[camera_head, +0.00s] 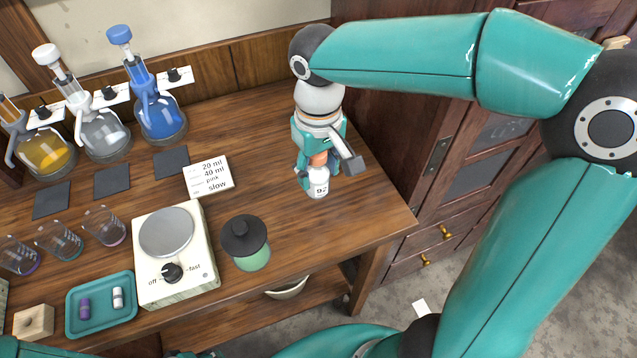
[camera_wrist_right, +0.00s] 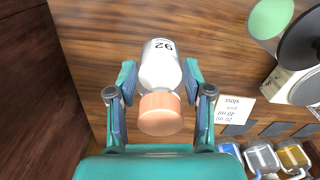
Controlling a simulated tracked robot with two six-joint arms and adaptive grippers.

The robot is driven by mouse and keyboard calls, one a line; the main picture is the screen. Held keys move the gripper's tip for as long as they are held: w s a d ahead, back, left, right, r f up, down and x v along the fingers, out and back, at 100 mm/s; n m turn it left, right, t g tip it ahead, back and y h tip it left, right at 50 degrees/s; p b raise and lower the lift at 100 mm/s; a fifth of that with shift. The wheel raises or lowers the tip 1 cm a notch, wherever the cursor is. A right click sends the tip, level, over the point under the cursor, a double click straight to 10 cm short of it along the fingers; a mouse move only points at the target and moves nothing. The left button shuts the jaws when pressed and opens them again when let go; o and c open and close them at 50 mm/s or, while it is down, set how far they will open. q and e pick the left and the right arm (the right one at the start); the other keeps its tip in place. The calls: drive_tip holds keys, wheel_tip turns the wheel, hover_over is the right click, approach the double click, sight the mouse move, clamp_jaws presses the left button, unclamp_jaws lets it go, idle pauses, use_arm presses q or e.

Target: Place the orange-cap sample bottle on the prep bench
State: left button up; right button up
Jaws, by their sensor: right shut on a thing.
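The sample bottle (camera_head: 319,184) is white with an orange cap and a "92" label. My right gripper (camera_head: 319,172) is shut on it, with its fingers on either side just below the cap. The bottle is upright over the right part of the wooden prep bench (camera_head: 362,212). I cannot tell whether its base touches the wood. In the right wrist view the bottle (camera_wrist_right: 160,62) sits between the fingers (camera_wrist_right: 160,88), with its orange cap (camera_wrist_right: 160,114) nearest the camera. My left gripper is not in view.
Left of the bottle are a dark-lidded green jar (camera_head: 246,243), a note card (camera_head: 208,177) and a hotplate (camera_head: 172,253) with a dial. Flasks (camera_head: 160,115), beakers (camera_head: 104,225) and a teal tray (camera_head: 101,303) stand farther left. Bare wood surrounds the bottle; the bench's right edge is near.

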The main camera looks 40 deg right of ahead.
sight(319, 183)
drive_tip(key=shift+f, duration=2.25)
drive_tip(key=shift+f+b, duration=0.15)
drive_tip(key=shift+b, duration=0.15)
drive_tip(key=o, duration=1.3)
drive_tip(key=shift+c, duration=0.2)
drive_tip(key=shift+r, duration=0.35)
wheel_tip(319, 183, up, 12)
drive_tip(key=shift+f+p, duration=0.15)
drive_tip(key=shift+p, duration=0.65)
drive_tip(key=shift+s, duration=0.1)
